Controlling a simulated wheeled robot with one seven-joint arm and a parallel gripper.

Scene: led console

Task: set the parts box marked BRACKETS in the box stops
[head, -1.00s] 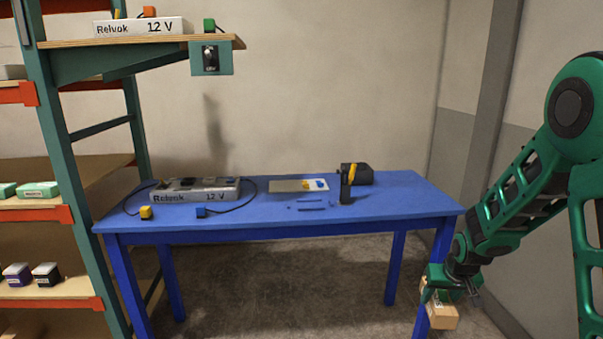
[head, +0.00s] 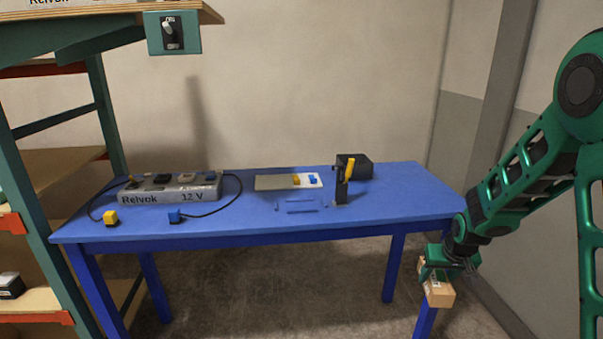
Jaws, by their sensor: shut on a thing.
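My gripper (head: 447,270) is at the lower right, in front of the table's right end and below its top. It is shut on a small tan parts box (head: 439,294), which hangs below the green jaws. A label shows on the box, too small to read. The box stops (head: 300,205) appear as low blue strips on the blue table top, right of the middle. The space between them is empty. The box is well apart from them.
The blue table (head: 400,208) holds a Relvok 12 V unit (head: 170,190) with cables to a yellow block (head: 111,217) and a blue block (head: 174,215). A pale board (head: 275,183) lies behind the stops. A black device with a yellow lever (head: 341,190) stands right of them. Shelving is left.

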